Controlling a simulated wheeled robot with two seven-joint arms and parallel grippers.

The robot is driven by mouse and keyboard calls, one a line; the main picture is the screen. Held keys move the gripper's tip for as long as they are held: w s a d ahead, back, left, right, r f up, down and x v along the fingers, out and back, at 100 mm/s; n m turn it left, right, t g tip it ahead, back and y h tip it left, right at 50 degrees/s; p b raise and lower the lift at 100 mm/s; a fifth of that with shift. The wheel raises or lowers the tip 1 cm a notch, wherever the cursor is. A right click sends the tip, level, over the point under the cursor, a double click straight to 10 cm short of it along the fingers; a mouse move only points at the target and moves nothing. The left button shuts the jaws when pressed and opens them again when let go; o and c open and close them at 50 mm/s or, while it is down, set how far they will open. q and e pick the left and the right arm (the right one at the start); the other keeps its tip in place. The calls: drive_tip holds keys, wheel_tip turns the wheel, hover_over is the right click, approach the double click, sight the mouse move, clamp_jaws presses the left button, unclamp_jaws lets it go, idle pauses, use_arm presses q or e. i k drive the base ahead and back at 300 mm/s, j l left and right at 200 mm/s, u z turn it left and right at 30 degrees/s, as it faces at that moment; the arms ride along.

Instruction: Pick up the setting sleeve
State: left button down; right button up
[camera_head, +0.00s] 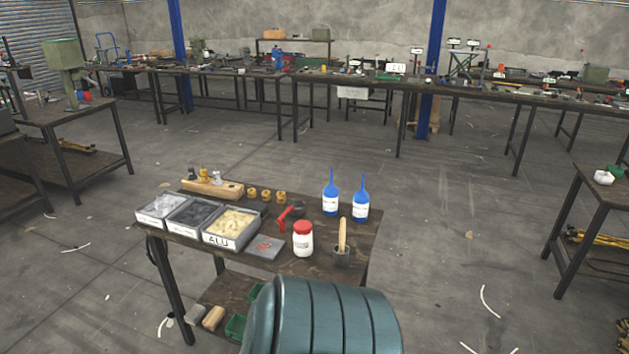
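I cannot tell for sure which part is the setting sleeve. A wooden block (228,190) at the back left of the near workbench (318,268) carries small brass and grey upright parts (204,174). To its right, three small brass-coloured cylindrical parts (267,196) stand in a row on the bench. Neither of my grippers shows in the head view.
Labelled bins (230,226) line the bench's left side. Blue bottles (330,196), a red-capped white jar (303,240), a red-headed tool (291,214) and a cup with a wooden-handled brush (341,255) stand rightward. A teal ribbed rounded shape (325,318) hides the bench's lower front.

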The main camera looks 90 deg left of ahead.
sight(252, 193)
drive_tip(key=u, duration=3.2)
drive_tip(key=i+j+u, duration=0.25)
drive_tip(key=u, duration=0.15)
drive_tip(key=i+j+u, duration=0.15)
drive_tip(key=i+u, duration=1.25)
drive_tip(key=i, duration=1.1)
drive_tip(key=i+z, duration=0.2)
drive_tip(key=i, duration=0.25)
drive_tip(key=i+z, duration=0.25)
drive_tip(key=i, duration=0.25)
drive_tip(key=i+j+z, duration=0.2)
drive_tip(key=i, duration=0.25)
drive_tip(key=i+l+z, duration=0.15)
drive_tip(key=i+z, duration=0.25)
drive_tip(key=i+l+z, duration=0.1)
drive_tip(key=z, duration=0.25)
drive_tip(key=i+j+z, duration=0.1)
drive_tip(key=i+z, duration=0.3)
drive_tip(key=i+j+z, duration=0.1)
drive_tip(key=i+z, duration=0.3)
drive_tip(key=k, duration=0.1)
